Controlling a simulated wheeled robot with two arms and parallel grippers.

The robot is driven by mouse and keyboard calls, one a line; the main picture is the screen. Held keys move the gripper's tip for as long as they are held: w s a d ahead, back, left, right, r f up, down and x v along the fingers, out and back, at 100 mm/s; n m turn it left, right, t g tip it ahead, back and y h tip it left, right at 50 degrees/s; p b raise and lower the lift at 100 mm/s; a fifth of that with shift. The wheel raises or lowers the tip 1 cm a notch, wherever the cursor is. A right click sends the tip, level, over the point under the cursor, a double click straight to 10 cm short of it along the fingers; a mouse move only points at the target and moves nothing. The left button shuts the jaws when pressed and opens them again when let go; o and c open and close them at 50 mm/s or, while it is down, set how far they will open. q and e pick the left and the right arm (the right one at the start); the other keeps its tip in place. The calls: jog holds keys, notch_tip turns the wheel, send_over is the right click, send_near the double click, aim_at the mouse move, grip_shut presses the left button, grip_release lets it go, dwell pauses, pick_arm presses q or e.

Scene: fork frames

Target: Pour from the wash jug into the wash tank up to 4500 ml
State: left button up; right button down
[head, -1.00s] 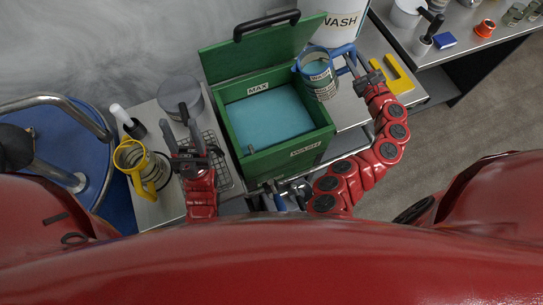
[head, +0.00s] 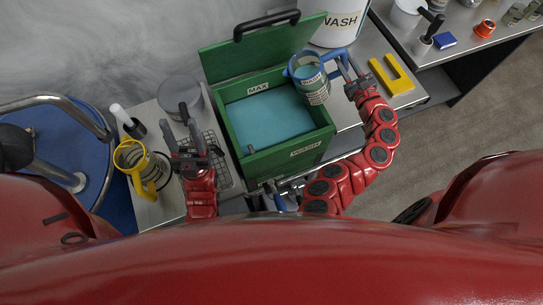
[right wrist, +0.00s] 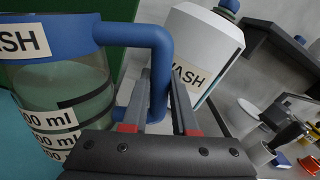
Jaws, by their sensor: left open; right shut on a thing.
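The wash jug (head: 313,92), clear with a blue rim and blue handle, holds blue-green liquid. In the head view it overlaps the right rim of the wash tank (head: 290,160), looking near upright. The tank is a green box with its lid open, WASH and MAX labels, and blue liquid inside. My right gripper (head: 352,78) is shut on the jug's handle, which shows between the fingers in the right wrist view (right wrist: 160,65). The jug's ml bands (right wrist: 50,120) show there only in part. My left gripper (head: 187,140) is open and empty, left of the tank.
A yellow-handled jug (head: 148,180), a wire rack (head: 222,165) and a grey round pot (head: 180,98) are left of the tank. A white WASH container (head: 340,30) stands behind. A yellow bracket (head: 400,82) lies on the right bench. The open lid (head: 255,50) rises at the tank's back.

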aim_at(337, 55)
jog(key=shift+s+a+f, duration=0.1)
jog(key=shift+s+a, duration=0.05)
jog(key=shift+a, duration=0.4)
jog(key=shift+s+a+f, duration=0.1)
jog(key=shift+a, duration=0.2)
jog(key=shift+s+a+f, duration=0.1)
jog(key=shift+a+f, duration=0.05)
jog(key=shift+a, duration=0.2)
jog(key=shift+r, duration=0.35)
jog(key=shift+a+r+n+p, duration=0.15)
jog(key=shift+r+n+p, duration=0.35)
jog(key=shift+r+n, duration=0.75)
jog(key=shift+r, duration=0.35)
jog(key=shift+a, duration=0.1)
